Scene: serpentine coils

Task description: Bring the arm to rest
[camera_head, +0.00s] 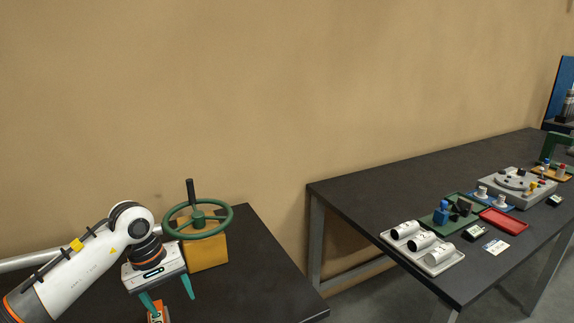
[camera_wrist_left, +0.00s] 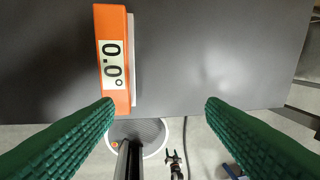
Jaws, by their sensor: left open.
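My left arm comes in from the left in the head view. Its gripper (camera_head: 170,302) points down over the near dark table, in front of the green handwheel. The left wrist view shows the two green ribbed fingers (camera_wrist_left: 160,128) spread wide with nothing between them. An orange block with a "0.0" display (camera_wrist_left: 114,60) lies on the table beyond the fingers, towards the left one. It also shows in the head view (camera_head: 156,314), partly hidden by a finger.
The green handwheel (camera_head: 198,219) with a black handle stands on a yellow block (camera_head: 206,253) close by my left wrist. A second dark table (camera_head: 370,203) at the right holds a tray of white cylinders (camera_head: 447,262), a red tray (camera_head: 503,220) and a grey fixture (camera_head: 517,187). A gap separates the tables.

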